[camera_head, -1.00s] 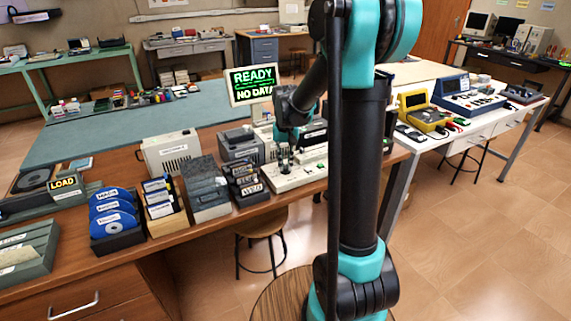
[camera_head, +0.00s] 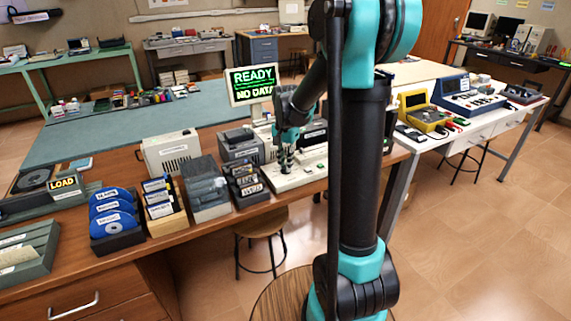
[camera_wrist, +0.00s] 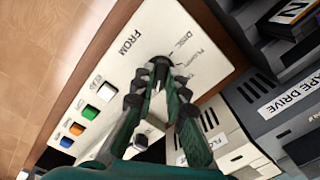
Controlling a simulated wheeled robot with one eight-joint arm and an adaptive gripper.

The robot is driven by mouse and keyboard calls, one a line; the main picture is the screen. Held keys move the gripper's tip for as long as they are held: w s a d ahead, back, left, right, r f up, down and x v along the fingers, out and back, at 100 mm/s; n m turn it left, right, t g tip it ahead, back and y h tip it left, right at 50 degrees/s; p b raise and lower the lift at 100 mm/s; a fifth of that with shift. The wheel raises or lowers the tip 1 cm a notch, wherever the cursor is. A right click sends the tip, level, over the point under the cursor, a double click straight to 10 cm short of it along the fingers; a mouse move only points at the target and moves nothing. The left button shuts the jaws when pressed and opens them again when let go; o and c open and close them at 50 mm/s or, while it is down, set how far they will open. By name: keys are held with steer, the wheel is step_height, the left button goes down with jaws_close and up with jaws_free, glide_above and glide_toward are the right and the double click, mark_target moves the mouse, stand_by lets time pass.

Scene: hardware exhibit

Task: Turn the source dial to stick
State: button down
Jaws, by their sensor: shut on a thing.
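The source dial (camera_wrist: 161,62) is a small dark knob on a cream panel (camera_wrist: 136,22). The word FROM is printed beside it, and DISC and a partly readable label, perhaps FLOPPY, lie around it. My gripper (camera_wrist: 160,80) is shut on the dial, with one dark finger on each side. The fingers hide part of the knob, so I cannot tell which label it points at. In the head view, my gripper (camera_head: 286,160) reaches down onto the cream console (camera_head: 293,180), and the dial is too small to make out.
A monitor (camera_head: 253,86) behind the console reads READY, NO DATA. Coloured buttons (camera_wrist: 90,112) line the panel. A grey tape drive (camera_wrist: 266,110) stands close beside the console. Boxes of blue discs (camera_head: 113,214) and cartridges (camera_head: 159,204) stand to the left on the wooden bench.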

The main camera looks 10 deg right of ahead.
stand_by(0.4)
steer(key=c, duration=1.5)
jaws_free()
steer(key=shift+c, duration=0.2)
step_height(320, 180, up, 12)
steer(key=s+d+f+n+t, duration=0.2)
steer(key=s+f+n, duration=0.2)
steer(key=s+f, duration=0.4)
steer(key=s+d+f+n+t, duration=0.2)
steer(key=s+f+n, duration=0.2)
steer(key=s+f, duration=0.4)
steer(key=s, duration=0.6)
steer(key=shift+s+d+f, duration=0.25)
steer(key=shift+s, duration=0.05)
